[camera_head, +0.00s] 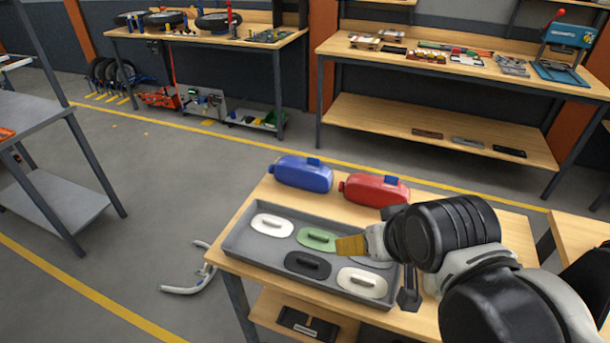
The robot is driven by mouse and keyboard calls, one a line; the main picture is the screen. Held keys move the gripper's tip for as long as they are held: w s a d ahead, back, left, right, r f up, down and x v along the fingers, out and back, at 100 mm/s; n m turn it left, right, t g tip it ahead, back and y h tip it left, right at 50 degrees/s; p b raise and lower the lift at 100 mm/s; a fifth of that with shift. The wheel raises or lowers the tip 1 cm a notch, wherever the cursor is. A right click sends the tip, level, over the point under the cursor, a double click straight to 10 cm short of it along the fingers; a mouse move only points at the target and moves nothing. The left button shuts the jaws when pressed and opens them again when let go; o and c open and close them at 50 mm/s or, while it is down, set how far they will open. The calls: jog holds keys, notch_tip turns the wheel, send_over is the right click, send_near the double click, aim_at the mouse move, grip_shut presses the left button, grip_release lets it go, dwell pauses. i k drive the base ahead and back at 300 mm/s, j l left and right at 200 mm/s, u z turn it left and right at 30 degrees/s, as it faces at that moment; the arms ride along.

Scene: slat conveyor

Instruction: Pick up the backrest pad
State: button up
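A grey tray (255,257) on the near wooden table holds several flat oval pads, each with a raised bar on top. A white pad (272,225) lies at the left, a green pad (313,237) in the back middle, a black pad (306,265) in front of it, and another white pad (362,283) at the front right. A grey pad (377,264) is partly hidden under my arm. I cannot tell which is the backrest pad. My gripper (350,245) has yellow-brown fingers and is over the tray, just right of the green pad. Its finger gap does not show clearly.
A blue rounded case (302,174) and a red one (375,190) stand behind the tray. A dark tool (409,288) is at its right edge. A bent white tube (188,283) lies on the floor to the left. Workbenches stand at the back.

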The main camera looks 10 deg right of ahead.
aim_at(290, 170)
jog(key=i+j+z, duration=0.25)
jog(key=j, duration=0.25)
jog(key=i+j+z, duration=0.15)
jog(key=j+z, duration=0.15)
jog(key=j, duration=0.2)
jog(key=i+j+z, duration=0.1)
jog(key=j+z, duration=0.15)
jog(key=j, duration=0.3)
jog(key=j+z, duration=0.25)
jog(key=j, duration=0.35)
jog(key=i, duration=0.05)
